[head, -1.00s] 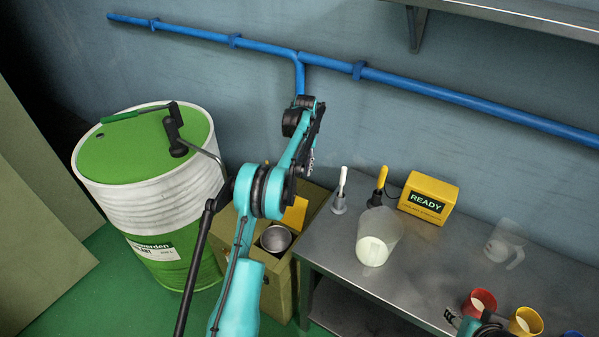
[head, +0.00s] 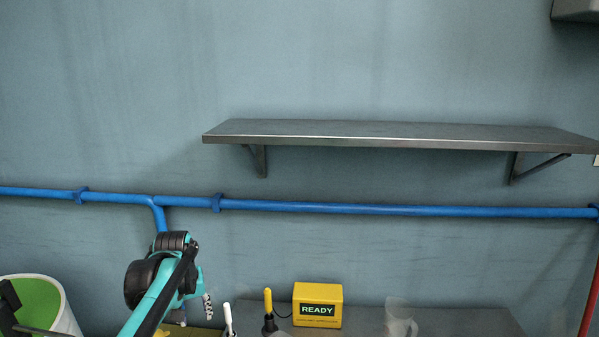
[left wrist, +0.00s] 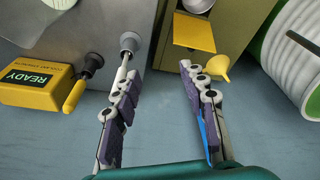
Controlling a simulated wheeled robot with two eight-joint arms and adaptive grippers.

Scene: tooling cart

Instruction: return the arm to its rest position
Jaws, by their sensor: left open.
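My left arm, teal and black, rises from the bottom left of the head view. Its left gripper (head: 207,305) hangs beside the wrist, in front of the wall. In the left wrist view the left gripper (left wrist: 160,76) has its two purple-padded fingers wide apart with nothing between them. A white-handled tool (left wrist: 124,66) shows behind and above the left finger in that view; whether they touch I cannot tell. My right gripper is in neither current view.
A yellow READY box (head: 317,305) and a clear pitcher (head: 400,318) stand on the metal cart. A yellow-handled tool (head: 268,302) is beside the box. A green-topped drum (head: 62,318) is bottom left. A shelf (head: 390,133) and blue pipe (head: 400,209) cross the wall.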

